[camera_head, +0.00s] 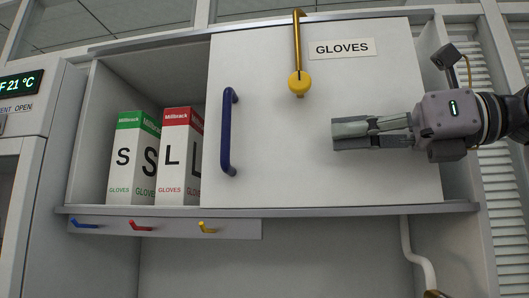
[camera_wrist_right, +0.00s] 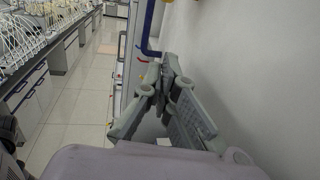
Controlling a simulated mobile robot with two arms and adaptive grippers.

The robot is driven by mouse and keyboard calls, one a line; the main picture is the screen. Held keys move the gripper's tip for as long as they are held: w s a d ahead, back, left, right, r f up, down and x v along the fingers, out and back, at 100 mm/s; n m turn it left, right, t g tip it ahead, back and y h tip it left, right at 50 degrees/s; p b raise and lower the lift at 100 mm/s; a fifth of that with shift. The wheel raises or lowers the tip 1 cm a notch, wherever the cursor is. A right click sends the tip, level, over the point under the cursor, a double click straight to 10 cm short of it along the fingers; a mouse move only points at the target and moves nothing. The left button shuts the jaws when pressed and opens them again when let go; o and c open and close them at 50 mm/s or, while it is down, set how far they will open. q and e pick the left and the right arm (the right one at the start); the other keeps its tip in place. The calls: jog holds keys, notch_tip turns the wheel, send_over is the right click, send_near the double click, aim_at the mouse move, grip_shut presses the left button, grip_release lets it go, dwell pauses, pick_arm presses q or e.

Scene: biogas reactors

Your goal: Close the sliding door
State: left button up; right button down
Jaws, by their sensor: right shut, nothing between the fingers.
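The white sliding door (camera_head: 270,150), with a "GLOVES" label (camera_head: 342,48), covers the middle and right of a wall cabinet. The cabinet's left part is open. The blue handle (camera_head: 228,130) stands upright near the door's left edge; it also shows in the right wrist view (camera_wrist_right: 149,40). My right gripper (camera_head: 335,134) is in front of the door, right of the handle and well apart from it. Its fingers point left and are shut and empty; in the right wrist view the fingers (camera_wrist_right: 165,95) are beside the white door surface. Whether they touch the door I cannot tell. My left gripper is not in view.
A green "S" glove box (camera_head: 134,158) and a red "L" glove box (camera_head: 178,160) stand in the open left part. A yellow hook with a round knob (camera_head: 298,82) hangs over the door's top. Coloured hooks (camera_head: 140,227) are on a rail below.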

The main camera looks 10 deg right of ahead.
jog(key=p, duration=0.3)
send_near(249, 131)
jog(key=s+a+f, duration=0.1)
jog(key=s+a, duration=0.2)
jog(key=a, duration=0.1)
jog(key=p+x, duration=0.1)
jog(key=x, duration=0.1)
jog(key=p+x, duration=0.1)
jog(key=x, duration=0.2)
jog(key=shift+w+d+f, duration=0.15)
jog(key=shift+w, duration=0.3)
jog(key=shift+a, duration=0.45)
jog(key=shift+w+f, duration=0.15)
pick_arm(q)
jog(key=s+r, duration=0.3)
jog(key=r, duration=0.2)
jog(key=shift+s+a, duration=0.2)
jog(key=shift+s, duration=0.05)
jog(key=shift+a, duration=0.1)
